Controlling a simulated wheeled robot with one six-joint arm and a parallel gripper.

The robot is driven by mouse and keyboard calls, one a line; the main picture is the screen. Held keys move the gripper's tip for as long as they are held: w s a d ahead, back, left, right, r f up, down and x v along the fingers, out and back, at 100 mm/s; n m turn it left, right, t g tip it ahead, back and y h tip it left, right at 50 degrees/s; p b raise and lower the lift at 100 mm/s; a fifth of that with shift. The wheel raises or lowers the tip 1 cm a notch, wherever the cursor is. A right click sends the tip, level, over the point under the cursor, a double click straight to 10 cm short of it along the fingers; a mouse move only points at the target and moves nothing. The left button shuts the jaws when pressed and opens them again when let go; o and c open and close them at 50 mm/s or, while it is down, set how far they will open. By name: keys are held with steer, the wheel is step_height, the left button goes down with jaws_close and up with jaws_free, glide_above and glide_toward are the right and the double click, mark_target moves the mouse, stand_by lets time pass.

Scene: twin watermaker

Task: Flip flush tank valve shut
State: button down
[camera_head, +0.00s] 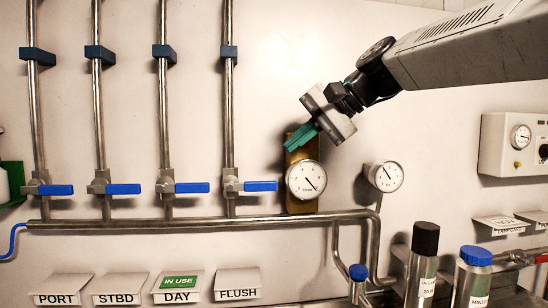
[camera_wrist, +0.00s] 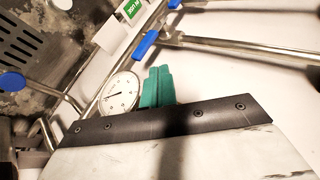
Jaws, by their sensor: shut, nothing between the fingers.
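The flush tank valve is the rightmost of a row of valves, above the FLUSH label (camera_head: 237,280). Its blue lever (camera_head: 260,186) lies level, pointing right, across its upright pipe (camera_head: 229,120). A blue lever (camera_wrist: 145,44), probably this one, shows in the wrist view beyond the fingers. My gripper (camera_head: 291,143) has its green fingers shut and empty. It is up and right of the lever, apart from it, in front of the brass gauge plate (camera_head: 300,206). The fingers also show in the wrist view (camera_wrist: 157,87).
The other blue levers, including the DAY one (camera_head: 192,187), also lie level. A round gauge (camera_head: 306,180) is just below my fingers, with a second gauge (camera_head: 387,177) to its right. A horizontal pipe (camera_head: 150,224) runs below the valves. Bottles, one black-capped (camera_head: 425,240), stand lower right.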

steer(key=v, duration=0.4)
steer(key=shift+d+f, duration=0.1)
steer(key=shift+d, duration=0.5)
steer(key=s+d+f+n+g+h, duration=0.1)
steer(key=s+d+f+h, duration=0.15)
steer(key=f, duration=0.35)
steer(key=s+d+f+h, duration=0.1)
steer(key=s+d+f, duration=0.15)
steer(key=f, duration=0.35)
steer(key=s+d+f+h, duration=0.3)
steer(key=s+d+f, duration=0.5)
steer(key=s, duration=0.4)
steer(key=s+d+f+n+h, duration=0.1)
steer(key=s+d+f+h, duration=0.2)
steer(key=s+d+f, duration=0.5)
steer(key=s+f, duration=0.3)
steer(key=shift+s+d+g, duration=0.35)
steer(key=shift+d+g, duration=0.05)
steer(key=c, duration=2.1)
jaws_free()
steer(key=shift+f, duration=0.1)
steer(key=shift+c, duration=0.2)
